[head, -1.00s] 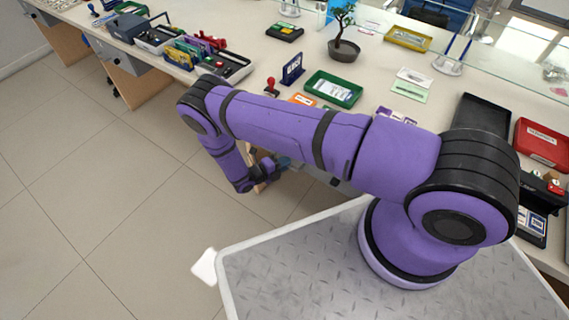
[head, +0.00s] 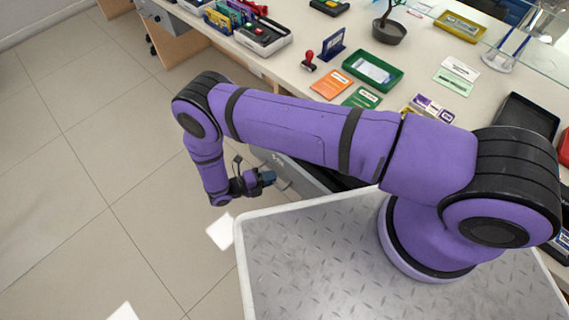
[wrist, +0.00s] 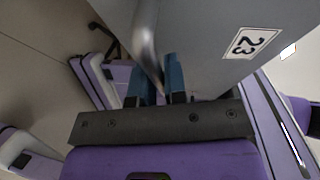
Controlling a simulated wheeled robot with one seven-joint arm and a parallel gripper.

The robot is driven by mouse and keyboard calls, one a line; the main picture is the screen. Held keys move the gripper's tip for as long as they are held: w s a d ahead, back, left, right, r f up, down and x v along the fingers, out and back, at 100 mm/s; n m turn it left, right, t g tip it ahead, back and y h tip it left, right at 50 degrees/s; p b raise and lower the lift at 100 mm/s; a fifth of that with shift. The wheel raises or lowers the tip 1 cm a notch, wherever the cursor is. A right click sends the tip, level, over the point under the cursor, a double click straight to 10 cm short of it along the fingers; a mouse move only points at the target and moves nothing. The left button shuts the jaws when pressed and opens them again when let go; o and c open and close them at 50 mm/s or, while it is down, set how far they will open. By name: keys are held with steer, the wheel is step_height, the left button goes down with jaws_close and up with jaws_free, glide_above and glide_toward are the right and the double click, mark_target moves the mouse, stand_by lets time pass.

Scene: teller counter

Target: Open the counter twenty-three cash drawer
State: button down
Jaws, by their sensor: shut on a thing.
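The counter twenty-three cash drawer (head: 301,173) shows in the head view as a grey front under the counter edge, partly behind my arm. A dark gap shows behind its front, so it looks pulled out some way; how far is hidden by my arm. In the wrist view the grey drawer front (wrist: 205,50) carries a white "23" label (wrist: 252,43). A silver bar handle (wrist: 146,35) runs down between the blue fingertips. My gripper (head: 268,178) is shut on this handle; its fingers also show in the wrist view (wrist: 160,82).
The counter top (head: 300,95) holds a green tray (head: 373,70), an orange card (head: 331,84), a red-handled stamp (head: 308,60) and a potted plant (head: 389,30). My base platform stands close to the drawer. Open tiled floor (head: 100,170) lies to the left.

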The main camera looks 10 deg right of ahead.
steer(key=s+a, duration=0.4)
steer(key=a, duration=0.2)
steer(key=shift+w, duration=0.1)
steer(key=c, duration=1.2)
jaws_free()
steer(key=v, duration=1)
steer(key=shift+a, duration=0.3)
steer(key=shift+r, duration=0.1)
